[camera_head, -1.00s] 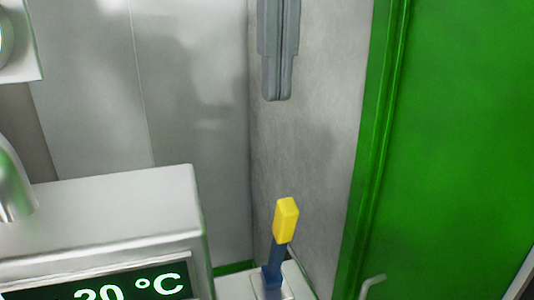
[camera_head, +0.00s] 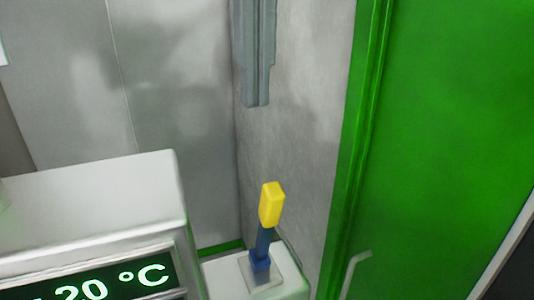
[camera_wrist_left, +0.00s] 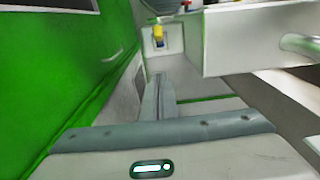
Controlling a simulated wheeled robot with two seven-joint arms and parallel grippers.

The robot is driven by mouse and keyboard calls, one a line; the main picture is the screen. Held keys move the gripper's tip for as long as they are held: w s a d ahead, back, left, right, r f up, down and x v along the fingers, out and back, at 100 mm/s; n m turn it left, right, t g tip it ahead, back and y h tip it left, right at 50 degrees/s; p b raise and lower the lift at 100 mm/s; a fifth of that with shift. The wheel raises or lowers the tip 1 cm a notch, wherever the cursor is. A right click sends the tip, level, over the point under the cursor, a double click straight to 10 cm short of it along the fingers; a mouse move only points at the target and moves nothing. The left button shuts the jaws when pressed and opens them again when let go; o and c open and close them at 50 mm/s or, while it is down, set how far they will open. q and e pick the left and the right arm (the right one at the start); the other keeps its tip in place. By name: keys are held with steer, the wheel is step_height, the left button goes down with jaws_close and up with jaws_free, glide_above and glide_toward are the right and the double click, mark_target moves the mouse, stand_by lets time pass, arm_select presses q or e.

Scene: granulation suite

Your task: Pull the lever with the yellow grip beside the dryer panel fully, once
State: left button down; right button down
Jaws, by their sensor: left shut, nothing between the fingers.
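The lever has a yellow grip (camera_head: 271,205) on a blue shaft (camera_head: 263,243) and rises, tilted slightly right, from a pale base plate (camera_head: 262,274) beside the dryer panel (camera_head: 120,285). The panel's lit display shows "20 °C", its left part cut off. My left gripper (camera_head: 257,103) comes down from the top edge, its grey fingers shut and empty. In the picture it is above the grip and apart from it. In the left wrist view, the shut fingers (camera_wrist_left: 159,80) point toward the yellow grip (camera_wrist_left: 158,32), with a gap between. My right gripper is out of view.
The white dryer housing (camera_head: 90,205) stands left of the lever. A grey wall (camera_head: 305,130) is behind and right of it. A green door (camera_head: 440,120) with a pale handle (camera_head: 355,265) fills the right side.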

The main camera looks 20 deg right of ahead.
arm_select(q)
steer(key=s+f+p, duration=0.1)
steer(key=f, duration=0.1)
steer(key=s+f+p, duration=0.1)
steer(key=f+p, duration=0.1)
steer(key=f, duration=0.1)
steer(key=s+f+p, duration=0.1)
steer(key=f, duration=0.2)
steer(key=shift+s, duration=0.3)
steer(key=shift+f, duration=0.1)
steer(key=shift+w, duration=0.15)
